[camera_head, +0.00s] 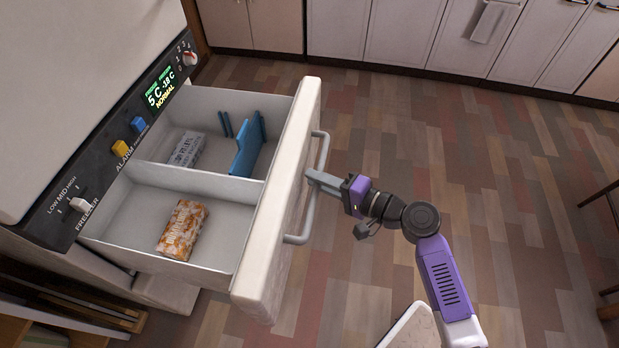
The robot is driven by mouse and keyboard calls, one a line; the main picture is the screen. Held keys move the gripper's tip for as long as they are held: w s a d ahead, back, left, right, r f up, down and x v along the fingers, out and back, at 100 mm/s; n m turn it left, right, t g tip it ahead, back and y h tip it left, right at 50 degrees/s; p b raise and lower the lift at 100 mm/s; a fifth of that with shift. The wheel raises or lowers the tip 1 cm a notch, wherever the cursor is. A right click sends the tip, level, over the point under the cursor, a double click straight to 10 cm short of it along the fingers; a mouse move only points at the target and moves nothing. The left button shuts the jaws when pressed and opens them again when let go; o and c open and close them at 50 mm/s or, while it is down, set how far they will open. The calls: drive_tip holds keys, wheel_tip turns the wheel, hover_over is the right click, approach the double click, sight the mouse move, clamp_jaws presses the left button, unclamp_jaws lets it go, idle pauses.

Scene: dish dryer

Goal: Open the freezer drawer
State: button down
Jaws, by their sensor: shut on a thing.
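The freezer drawer (305,130) is pulled out from the white appliance, and its inside shows from above. Its grey bar handle (300,238) runs along the outer face of the drawer front. My gripper (316,180) is at the middle of the handle, shut on it; the fingertips are small and partly merge with the bar in this view. The front compartment holds an orange-and-white package (183,229). The rear compartment holds a pale labelled package (187,149) and a blue divider (246,145).
A control panel (110,150) with knobs and a lit display runs above the drawer. The wood floor (440,150) to the right of the drawer is clear. White cabinets (405,32) line the back. Dark furniture legs (608,255) stand at the right edge.

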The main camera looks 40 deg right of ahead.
drive_tip(key=shift+s, duration=0.1)
idle(0.3)
drive_tip(key=c, duration=1.4)
unclamp_jaws()
drive_tip(key=shift+o, duration=0.2)
drive_tip(key=v, duration=0.7)
drive_tip(key=shift+s+d+p, duration=0.15)
drive_tip(key=shift+s+p, duration=0.2)
